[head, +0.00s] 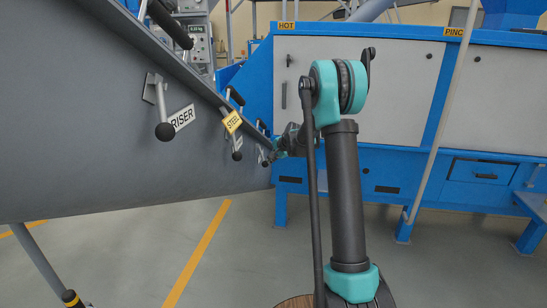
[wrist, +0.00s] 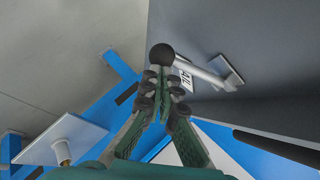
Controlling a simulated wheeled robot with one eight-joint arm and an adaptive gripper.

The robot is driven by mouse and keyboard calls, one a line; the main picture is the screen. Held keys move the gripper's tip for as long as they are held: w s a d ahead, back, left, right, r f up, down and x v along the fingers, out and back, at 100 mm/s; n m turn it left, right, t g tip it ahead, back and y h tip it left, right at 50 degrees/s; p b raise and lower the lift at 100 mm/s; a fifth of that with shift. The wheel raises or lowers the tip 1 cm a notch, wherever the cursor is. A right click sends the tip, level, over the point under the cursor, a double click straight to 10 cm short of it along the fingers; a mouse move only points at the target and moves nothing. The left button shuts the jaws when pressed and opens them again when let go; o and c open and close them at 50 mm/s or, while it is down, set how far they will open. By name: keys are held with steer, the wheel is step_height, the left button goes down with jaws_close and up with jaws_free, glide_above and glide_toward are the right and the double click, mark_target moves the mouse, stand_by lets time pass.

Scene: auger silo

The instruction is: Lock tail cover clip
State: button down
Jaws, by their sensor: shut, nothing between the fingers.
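In the wrist view, the tail cover clip is a grey lever (wrist: 205,70) with a black ball knob (wrist: 162,54), on a bracket on the grey auger wall. A label (wrist: 184,80) beside it reads in part "TAIL", half hidden by a finger. My gripper (wrist: 160,74) is shut and empty, its fingertips just below the knob in the picture; I cannot tell whether they touch it. In the head view, my gripper (head: 275,155) is small and far, at the far end of the trough, beside a dark knob (head: 265,163).
Along the grey trough wall (head: 90,150) are similar levers at the "RISER" label (head: 182,118) and the yellow "STEEP" label (head: 232,121). A blue-framed cabinet (head: 360,80) stands behind my arm. The floor (head: 235,260) below is clear.

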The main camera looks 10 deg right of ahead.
steer(key=shift+s+a+f+m+t+y, duration=0.1)
steer(key=shift+a+f+m+t+y, duration=0.2)
steer(key=shift+a+f+m+t, duration=0.15)
steer(key=shift+r, duration=0.1)
stand_by(0.4)
steer(key=w+d+v, duration=0.1)
steer(key=d+v, duration=0.1)
steer(key=v, duration=1)
steer(key=shift+d+r, duration=0.35)
steer(key=shift+r, duration=0.15)
steer(key=shift+w, duration=0.2)
steer(key=s+d+f+n+g+h, duration=0.1)
steer(key=s+f+n, duration=0.2)
steer(key=s, duration=1.1)
steer(key=s+d+f+n+g+h, duration=0.1)
steer(key=s+f+n, duration=0.3)
steer(key=s, duration=1.1)
steer(key=s+d+f+n+g+h, duration=0.1)
steer(key=s+f+n, duration=0.3)
steer(key=s, duration=1.1)
steer(key=shift+s+f+n+g+h, duration=0.25)
steer(key=shift+n+g+h, duration=0.2)
steer(key=shift+h, duration=0.35)
